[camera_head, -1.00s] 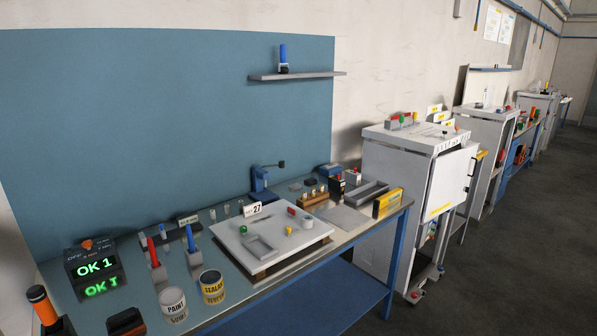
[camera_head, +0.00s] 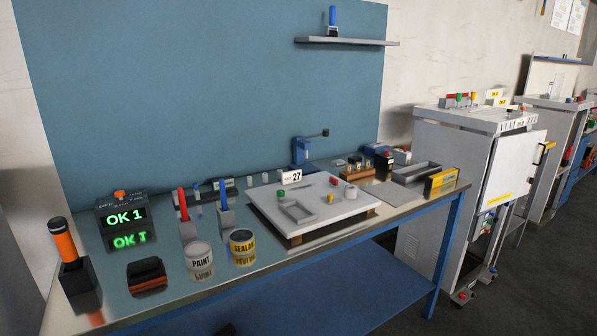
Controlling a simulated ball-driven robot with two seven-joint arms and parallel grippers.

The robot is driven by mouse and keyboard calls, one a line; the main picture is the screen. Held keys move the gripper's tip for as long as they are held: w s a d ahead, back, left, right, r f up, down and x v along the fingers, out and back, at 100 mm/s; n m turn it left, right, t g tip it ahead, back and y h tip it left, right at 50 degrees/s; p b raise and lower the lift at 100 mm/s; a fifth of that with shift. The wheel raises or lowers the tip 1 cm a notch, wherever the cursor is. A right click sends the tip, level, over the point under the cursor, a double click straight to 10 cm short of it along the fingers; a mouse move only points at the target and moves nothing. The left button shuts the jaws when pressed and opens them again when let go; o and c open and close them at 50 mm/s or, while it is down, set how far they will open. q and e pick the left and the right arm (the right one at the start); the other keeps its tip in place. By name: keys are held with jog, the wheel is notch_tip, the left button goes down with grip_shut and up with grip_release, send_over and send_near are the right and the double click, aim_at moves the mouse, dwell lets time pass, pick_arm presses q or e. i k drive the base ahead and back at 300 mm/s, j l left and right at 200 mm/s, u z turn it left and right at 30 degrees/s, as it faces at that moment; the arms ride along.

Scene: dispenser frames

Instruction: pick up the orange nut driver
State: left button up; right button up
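The orange nut driver (camera_head: 65,245) stands upright at the near left end of the bench, with an orange handle and a dark top end. Its lower part is hidden in a dark block-shaped holder (camera_head: 77,276). Neither of my grippers can be made out in the head view.
The metal-topped bench (camera_head: 115,285) also carries an OK 1 display (camera_head: 124,213), a dark brown-edged block (camera_head: 147,273), PAINT (camera_head: 200,261) and SEALER (camera_head: 242,246) cans, and red (camera_head: 182,204) and blue (camera_head: 223,194) handled tools in holders. A white board (camera_head: 325,212) lies further right.

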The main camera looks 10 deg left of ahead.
aim_at(58, 226)
jog(key=u, duration=1.6)
